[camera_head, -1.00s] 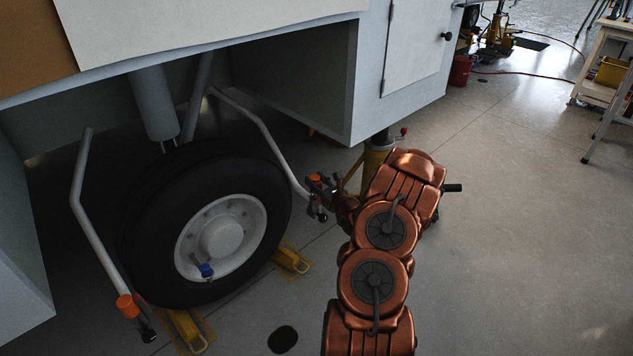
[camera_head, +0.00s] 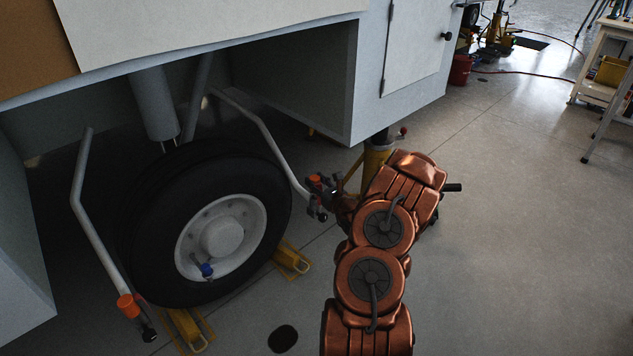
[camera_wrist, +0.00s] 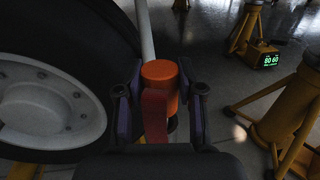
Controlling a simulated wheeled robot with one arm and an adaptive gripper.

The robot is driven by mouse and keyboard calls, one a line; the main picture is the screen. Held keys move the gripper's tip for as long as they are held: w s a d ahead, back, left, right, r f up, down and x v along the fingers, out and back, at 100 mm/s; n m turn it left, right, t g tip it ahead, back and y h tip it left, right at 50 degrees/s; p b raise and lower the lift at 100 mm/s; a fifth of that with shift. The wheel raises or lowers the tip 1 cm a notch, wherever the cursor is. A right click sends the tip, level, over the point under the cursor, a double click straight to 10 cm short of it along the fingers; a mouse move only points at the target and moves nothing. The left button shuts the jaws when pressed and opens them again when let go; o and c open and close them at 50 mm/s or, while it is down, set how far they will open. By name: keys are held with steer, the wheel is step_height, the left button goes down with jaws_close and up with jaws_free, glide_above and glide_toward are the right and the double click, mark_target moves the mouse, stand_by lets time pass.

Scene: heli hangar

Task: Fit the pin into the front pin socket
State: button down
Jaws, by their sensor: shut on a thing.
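My gripper (camera_head: 321,192) is low beside the wheel, at the lower end of the right pale strut. In the wrist view, its two fingers (camera_wrist: 160,92) stand on both sides of an orange collar (camera_wrist: 160,72) at the strut's end. A red strap (camera_wrist: 155,116), which looks like part of the pin, hangs between the fingers in front of the collar. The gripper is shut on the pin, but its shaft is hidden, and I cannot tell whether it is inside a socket. A similar orange collar (camera_head: 128,306) sits on the left strut.
The black tyre (camera_head: 150,240) stands close left of the gripper, with yellow chocks (camera_head: 291,259) at its foot. A yellow jack stand (camera_wrist: 290,110) stands close on the right. The grey hull (camera_head: 300,85) overhangs above. Open floor lies to the right.

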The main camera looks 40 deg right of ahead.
steer(key=shift+f, duration=0.65)
steer(key=c, duration=1)
jaws_free()
steer(key=s+a+p, duration=0.2)
steer(key=s+p, duration=0.4)
steer(key=s, duration=0.5)
steer(key=shift+w+a, duration=0.1)
stand_by(0.4)
